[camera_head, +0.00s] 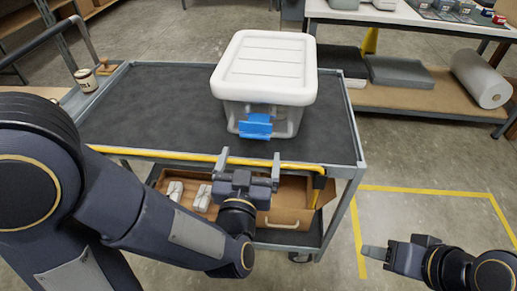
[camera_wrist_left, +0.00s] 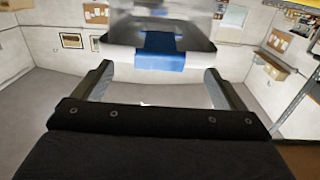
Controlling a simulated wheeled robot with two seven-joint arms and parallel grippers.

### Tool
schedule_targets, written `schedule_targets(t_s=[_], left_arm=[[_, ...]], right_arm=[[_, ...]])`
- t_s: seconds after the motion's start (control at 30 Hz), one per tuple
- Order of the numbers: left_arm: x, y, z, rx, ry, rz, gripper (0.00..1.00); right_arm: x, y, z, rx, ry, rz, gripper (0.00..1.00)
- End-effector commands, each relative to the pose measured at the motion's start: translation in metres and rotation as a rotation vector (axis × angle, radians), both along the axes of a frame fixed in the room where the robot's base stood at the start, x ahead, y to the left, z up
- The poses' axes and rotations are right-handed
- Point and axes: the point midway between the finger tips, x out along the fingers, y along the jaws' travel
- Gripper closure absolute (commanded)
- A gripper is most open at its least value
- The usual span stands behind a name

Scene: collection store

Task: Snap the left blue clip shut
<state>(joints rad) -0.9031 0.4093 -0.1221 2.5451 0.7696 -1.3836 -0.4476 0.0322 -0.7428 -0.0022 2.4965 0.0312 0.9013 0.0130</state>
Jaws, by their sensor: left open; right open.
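A clear box with a white lid (camera_head: 268,65) stands on the dark cart top. One blue clip (camera_head: 256,127) is on its near side; its lower flap appears to stick out from the wall. The clip also shows in the left wrist view (camera_wrist_left: 160,52), ahead of and between the fingers. I see no second blue clip. My left gripper (camera_head: 249,161) is open and empty, apart from the clip, on the near side of the cart's edge. Its two fingers also show in the left wrist view (camera_wrist_left: 159,83). My right gripper (camera_head: 374,252) is open and empty above the floor at lower right.
The cart (camera_head: 150,95) has a yellow bar (camera_head: 190,157) along its near edge. A cardboard box (camera_head: 285,197) and white items (camera_head: 200,197) are on its lower shelf. A jar (camera_head: 86,79) is at left. A bench with a white roll (camera_head: 480,78) stands at back right.

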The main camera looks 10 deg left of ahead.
Motion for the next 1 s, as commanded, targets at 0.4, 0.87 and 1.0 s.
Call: schedule_targets(t_s=[0.4, 0.87, 1.0], left_arm=[[0.060, -0.002, 0.002, -0.001, -0.003, 0.004, 0.08], [0.076, -0.003, 0.001, -0.001, -0.002, 0.000, 0.08], [0.075, -0.003, 0.001, -0.002, -0.003, 0.000, 0.26]], right_arm=[[0.000, 0.000, 0.005, 0.000, 0.000, 0.000, 0.51], [0.000, 0.000, 0.005, 0.000, 0.000, 0.000, 0.51], [0.000, 0.000, 0.005, 0.000, 0.000, 0.000, 0.51]])
